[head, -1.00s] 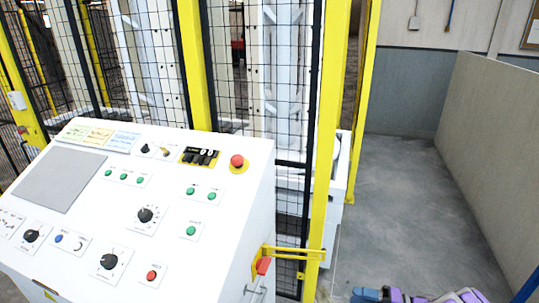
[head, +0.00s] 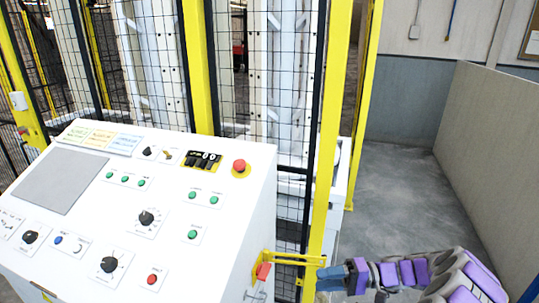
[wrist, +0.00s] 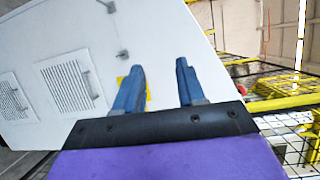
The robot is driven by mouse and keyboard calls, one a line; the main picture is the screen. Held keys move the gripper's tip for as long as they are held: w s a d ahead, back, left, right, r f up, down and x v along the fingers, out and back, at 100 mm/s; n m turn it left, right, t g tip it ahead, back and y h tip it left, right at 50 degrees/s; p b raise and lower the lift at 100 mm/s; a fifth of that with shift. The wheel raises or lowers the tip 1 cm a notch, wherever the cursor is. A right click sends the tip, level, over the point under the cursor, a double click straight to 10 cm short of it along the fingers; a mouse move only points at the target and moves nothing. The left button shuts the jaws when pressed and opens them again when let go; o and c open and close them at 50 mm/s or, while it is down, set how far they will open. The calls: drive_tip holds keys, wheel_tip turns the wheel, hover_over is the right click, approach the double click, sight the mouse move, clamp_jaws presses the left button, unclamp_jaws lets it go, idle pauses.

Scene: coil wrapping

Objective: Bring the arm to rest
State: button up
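My gripper (head: 322,279) is at the bottom right of the head view, low beside the right side of the white control console (head: 110,215). Its blue fingers point left towards the yellow fence bracket. In the wrist view my gripper (wrist: 159,67) shows two blue fingers standing apart with nothing between them. The console's white side panel (wrist: 95,50) with vent grilles lies behind them. My purple and grey arm reaches in from the lower right of the head view.
A yellow fence post (head: 325,160) and black mesh stand behind the console. A red-ended yellow bracket (head: 285,260) sticks out near my gripper. A grey partition wall (head: 490,150) is on the right. The grey floor (head: 395,195) between is clear.

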drive_tip(key=s+a+r+n+g+h, duration=0.2)
drive_tip(key=s+a+r+g+h, duration=0.15)
drive_tip(key=s+a+r, duration=0.35)
drive_tip(key=s+a+r+n+g+h, duration=0.1)
drive_tip(key=s+a+r+g+h, duration=0.1)
drive_tip(key=s+a+r+h, duration=0.45)
drive_tip(key=s+d+f+m+t+h, duration=0.1)
drive_tip(key=s+d+f+t+h, duration=0.1)
drive_tip(key=s+d, duration=0.4)
drive_tip(key=s+d+f+m+t+h, duration=0.1)
drive_tip(key=s+d+h, duration=0.4)
drive_tip(key=s, duration=1)
drive_tip(key=shift+d+f+m+t, duration=0.4)
drive_tip(key=shift+d+f+t, duration=0.45)
drive_tip(key=shift+a, duration=0.2)
